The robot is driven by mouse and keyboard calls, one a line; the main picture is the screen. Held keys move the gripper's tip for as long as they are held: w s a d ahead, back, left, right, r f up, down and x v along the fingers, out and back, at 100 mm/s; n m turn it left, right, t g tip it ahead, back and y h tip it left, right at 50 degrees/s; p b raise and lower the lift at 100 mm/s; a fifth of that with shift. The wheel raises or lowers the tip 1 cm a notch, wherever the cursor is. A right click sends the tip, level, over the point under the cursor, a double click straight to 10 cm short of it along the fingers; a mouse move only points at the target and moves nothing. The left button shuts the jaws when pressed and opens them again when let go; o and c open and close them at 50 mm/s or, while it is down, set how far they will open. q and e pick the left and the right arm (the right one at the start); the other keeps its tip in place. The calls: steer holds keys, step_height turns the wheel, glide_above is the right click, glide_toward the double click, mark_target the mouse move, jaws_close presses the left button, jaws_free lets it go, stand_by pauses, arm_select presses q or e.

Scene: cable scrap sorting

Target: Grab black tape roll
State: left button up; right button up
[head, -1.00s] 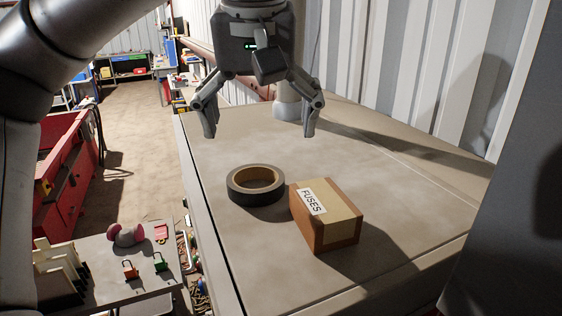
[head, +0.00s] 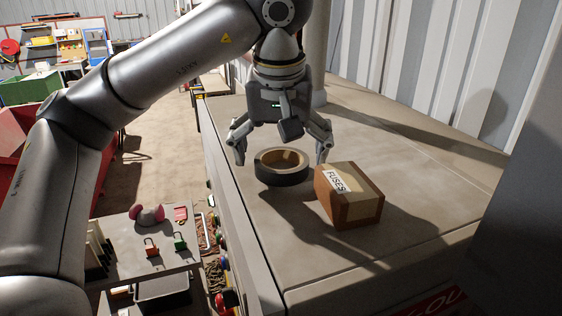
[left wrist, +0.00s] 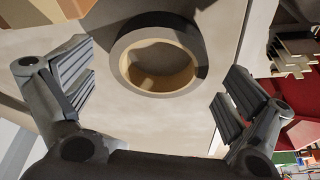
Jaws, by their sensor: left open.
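The black tape roll (head: 282,176) lies flat on the grey cabinet top (head: 330,255), with a tan inner ring. My left gripper (head: 281,162) is open above and just behind it in the head view, one finger to each side, pointing down. In the left wrist view the tape roll (left wrist: 158,58) sits beyond the open fingertips (left wrist: 155,88), roughly centred between them. The gripper holds nothing. My right gripper is not in view.
A brown box labelled FUSES (head: 349,194) stands close to the right of the roll, near the right finger. A corrugated wall (head: 430,60) rises behind. A lower table (head: 150,240) with padlocks and earmuffs is at left. The cabinet top in front is clear.

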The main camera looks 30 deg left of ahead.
arm_select(q)
steer(key=shift+w+f, duration=0.2)
steer(key=shift+f, duration=0.2)
steer(key=shift+s+r, duration=0.1)
steer(key=shift+c, duration=0.7)
steer(key=c, duration=1)
steer(key=shift+o, duration=0.2)
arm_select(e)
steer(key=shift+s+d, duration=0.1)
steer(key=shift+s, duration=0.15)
arm_select(q)
steer(key=shift+r, duration=0.1)
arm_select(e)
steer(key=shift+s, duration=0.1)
